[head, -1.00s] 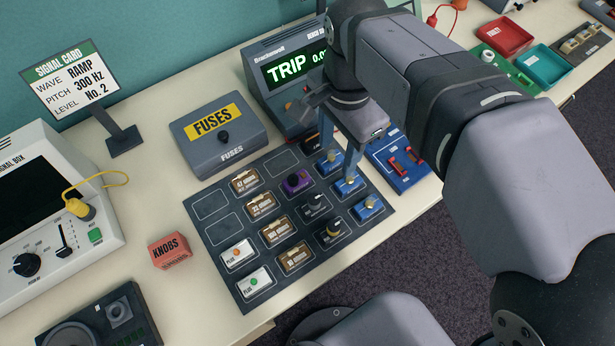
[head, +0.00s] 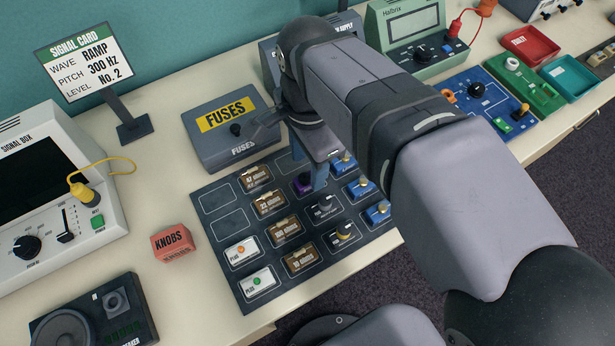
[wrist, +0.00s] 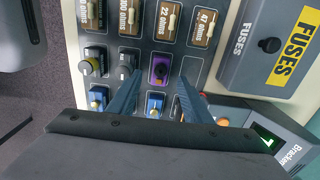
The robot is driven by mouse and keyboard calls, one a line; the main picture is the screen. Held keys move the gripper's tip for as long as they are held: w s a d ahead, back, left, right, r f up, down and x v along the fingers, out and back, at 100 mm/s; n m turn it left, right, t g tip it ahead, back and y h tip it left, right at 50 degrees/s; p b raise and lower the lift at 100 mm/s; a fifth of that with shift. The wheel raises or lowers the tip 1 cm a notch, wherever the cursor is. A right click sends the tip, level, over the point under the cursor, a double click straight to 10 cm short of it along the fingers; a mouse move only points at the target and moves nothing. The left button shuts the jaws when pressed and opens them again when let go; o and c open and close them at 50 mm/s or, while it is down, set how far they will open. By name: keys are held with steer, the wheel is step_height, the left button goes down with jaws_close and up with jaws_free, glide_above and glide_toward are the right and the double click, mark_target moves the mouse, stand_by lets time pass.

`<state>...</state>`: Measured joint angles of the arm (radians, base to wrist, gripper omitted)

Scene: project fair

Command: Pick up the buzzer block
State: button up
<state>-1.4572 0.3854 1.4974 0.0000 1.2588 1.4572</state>
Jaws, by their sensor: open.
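The purple block (head: 300,187), which I take to be the buzzer block, sits in its slot on the dark block tray (head: 213,200). It has a dark round part on top and also shows in the wrist view (wrist: 160,76). My gripper (head: 309,171) points down over it, open and empty. In the wrist view my gripper (wrist: 159,80) has one blue finger towards each side of the purple block. My gripper partly hides the block in the head view. I cannot tell how far the fingertips are above it.
Neighbouring tray slots hold brown resistor blocks (head: 268,203), knob blocks (head: 325,205), blue blocks (head: 361,187) and white blocks (head: 240,253). The grey FUSES box (head: 205,143) stands close behind. The red KNOBS box (head: 172,243) is left of the tray, with bare table around it.

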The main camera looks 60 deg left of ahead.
mark_target(308, 175)
steer(key=shift+f, duration=2.25)
steer(key=shift+c, duration=0.6)
steer(key=c, duration=1)
steer(key=shift+r, duration=0.15)
